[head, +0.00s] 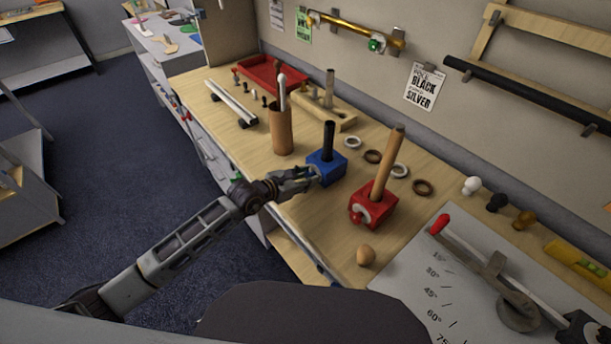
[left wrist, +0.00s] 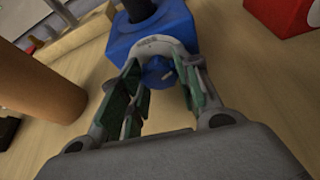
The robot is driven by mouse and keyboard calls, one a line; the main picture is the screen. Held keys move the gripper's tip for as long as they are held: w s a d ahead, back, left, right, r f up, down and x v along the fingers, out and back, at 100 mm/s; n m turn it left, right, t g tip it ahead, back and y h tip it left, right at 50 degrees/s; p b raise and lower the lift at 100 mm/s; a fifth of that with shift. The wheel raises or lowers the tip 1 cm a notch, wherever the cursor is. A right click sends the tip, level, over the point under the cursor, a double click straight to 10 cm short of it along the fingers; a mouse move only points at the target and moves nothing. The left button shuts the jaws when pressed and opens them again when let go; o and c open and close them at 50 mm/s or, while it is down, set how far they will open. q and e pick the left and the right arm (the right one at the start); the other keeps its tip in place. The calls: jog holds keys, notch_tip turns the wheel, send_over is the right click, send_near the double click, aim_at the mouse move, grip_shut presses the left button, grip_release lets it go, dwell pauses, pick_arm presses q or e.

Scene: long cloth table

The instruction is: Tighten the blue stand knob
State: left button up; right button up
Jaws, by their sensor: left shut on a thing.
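The blue stand (head: 333,163) is a block on the wooden bench with a black rod (head: 328,138) standing upright in it. In the left wrist view the blue block (left wrist: 185,30) is at the top, and its round blue knob (left wrist: 158,71) faces me with a small pale mark on it. My left gripper (head: 311,173) reaches the knob side of the stand from the left. In the left wrist view its fingers (left wrist: 160,85) are on either side of the knob, shut on it. The fingers partly hide the knob's edges. The right gripper is not in view.
A red stand (head: 372,208) with a wooden rod is right of the blue one. A brown cylinder (head: 281,131) stands to its left. Several rings, such as a dark one (head: 373,157), lie behind. A wooden ball (head: 366,255) sits near the front edge.

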pick_arm(q)
jog(key=shift+m+t+y, duration=0.3)
jog(key=shift+m, duration=0.3)
jog(key=o, duration=1)
jog(key=shift+o, duration=0.2)
jog(key=v, duration=1.2)
